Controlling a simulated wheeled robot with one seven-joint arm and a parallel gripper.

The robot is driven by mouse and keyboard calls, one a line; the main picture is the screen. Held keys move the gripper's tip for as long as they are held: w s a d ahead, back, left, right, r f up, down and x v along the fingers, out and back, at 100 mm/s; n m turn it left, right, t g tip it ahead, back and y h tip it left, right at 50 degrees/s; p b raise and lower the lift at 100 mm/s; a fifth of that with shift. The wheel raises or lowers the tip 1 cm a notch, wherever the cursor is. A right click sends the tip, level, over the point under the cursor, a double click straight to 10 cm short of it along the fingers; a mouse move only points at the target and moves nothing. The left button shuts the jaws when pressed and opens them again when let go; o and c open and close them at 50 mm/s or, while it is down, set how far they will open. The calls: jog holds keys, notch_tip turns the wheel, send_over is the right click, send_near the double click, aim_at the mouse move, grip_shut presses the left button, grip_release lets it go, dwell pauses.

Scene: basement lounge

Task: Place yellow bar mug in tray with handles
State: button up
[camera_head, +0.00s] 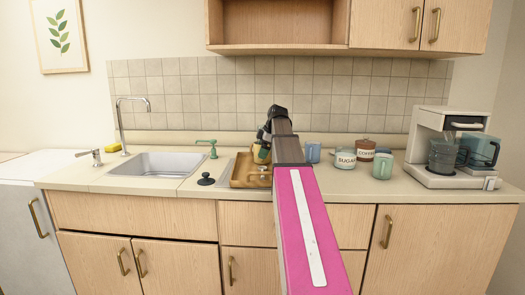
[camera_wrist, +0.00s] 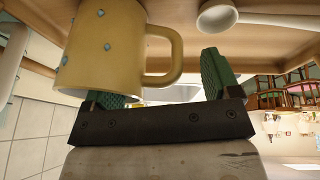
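The yellow mug (camera_wrist: 110,45) with small blue diamonds fills the upper left of the wrist view, which looks upside down. Its handle (camera_wrist: 178,55) lies between my gripper's two green fingers (camera_wrist: 165,85). The fingers are wide apart and the right one is clear of the handle. The left finger is mostly hidden by the mug, so I cannot tell whether it is inside or behind it. In the head view the mug (camera_head: 261,153) shows at the wooden tray (camera_head: 240,182), below my gripper, partly hidden by my arm. The mug seems to stand upright on the tray's wooden surface.
A white spoon-like item (camera_wrist: 220,16) lies on the wood near the mug. Right of the tray are a blue mug (camera_head: 313,152), a sugar jar (camera_head: 346,160), a coffee jar (camera_head: 365,150), a green mug (camera_head: 382,167) and a coffee maker (camera_head: 445,150). The sink (camera_head: 160,165) is left.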

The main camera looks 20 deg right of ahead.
jog(key=v, duration=1.2)
jog(key=shift+r, duration=0.15)
dwell(1.2)
